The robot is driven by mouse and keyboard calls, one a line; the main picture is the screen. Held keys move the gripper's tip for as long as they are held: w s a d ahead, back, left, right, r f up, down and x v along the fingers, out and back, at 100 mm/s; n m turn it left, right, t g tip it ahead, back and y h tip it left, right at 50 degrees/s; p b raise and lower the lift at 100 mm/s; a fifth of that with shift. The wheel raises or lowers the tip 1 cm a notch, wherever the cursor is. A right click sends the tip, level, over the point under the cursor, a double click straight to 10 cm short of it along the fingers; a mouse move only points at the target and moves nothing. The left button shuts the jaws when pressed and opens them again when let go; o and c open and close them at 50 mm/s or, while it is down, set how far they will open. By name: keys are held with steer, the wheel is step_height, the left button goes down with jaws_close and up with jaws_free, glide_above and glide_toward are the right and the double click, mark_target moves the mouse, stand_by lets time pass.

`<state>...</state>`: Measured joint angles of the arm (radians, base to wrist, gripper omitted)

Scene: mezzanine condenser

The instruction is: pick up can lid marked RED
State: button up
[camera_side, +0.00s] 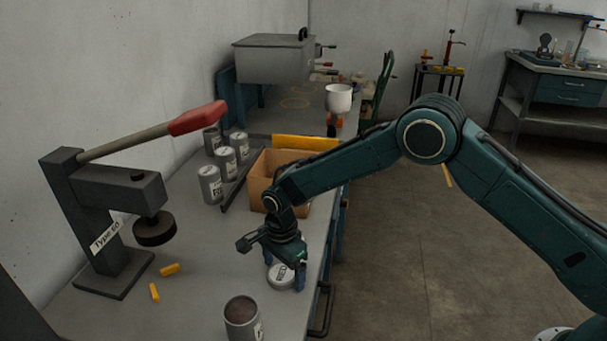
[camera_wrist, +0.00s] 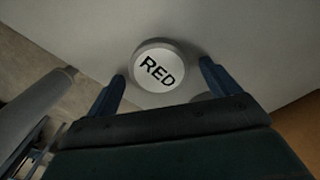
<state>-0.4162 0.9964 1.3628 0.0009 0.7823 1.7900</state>
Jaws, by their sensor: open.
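The can lid marked RED (camera_side: 280,276) is a round grey disc with a pale label. It lies flat on the grey workbench (camera_side: 195,285) near the bench's right edge. In the wrist view the lid (camera_wrist: 160,68) shows its black letters clearly. My gripper (camera_side: 284,278) is over the lid, pointing down, with a blue finger to each side. In the wrist view my gripper (camera_wrist: 163,78) is open, and the lid sits between and slightly beyond the fingertips. Whether the fingers touch the lid or the bench cannot be told.
An open grey can (camera_side: 243,318) stands in front of the lid. A press with a red handle (camera_side: 198,118) stands at left, with yellow pieces (camera_side: 169,269) near its base. A cardboard box (camera_side: 258,172) and several labelled cans (camera_side: 211,184) are behind.

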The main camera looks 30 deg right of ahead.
mark_target(284, 272)
steer(key=c, duration=1.1)
steer(key=shift+o, duration=0.2)
steer(key=shift+r, duration=0.15)
step_height(284, 272, up, 20)
stand_by(0.4)
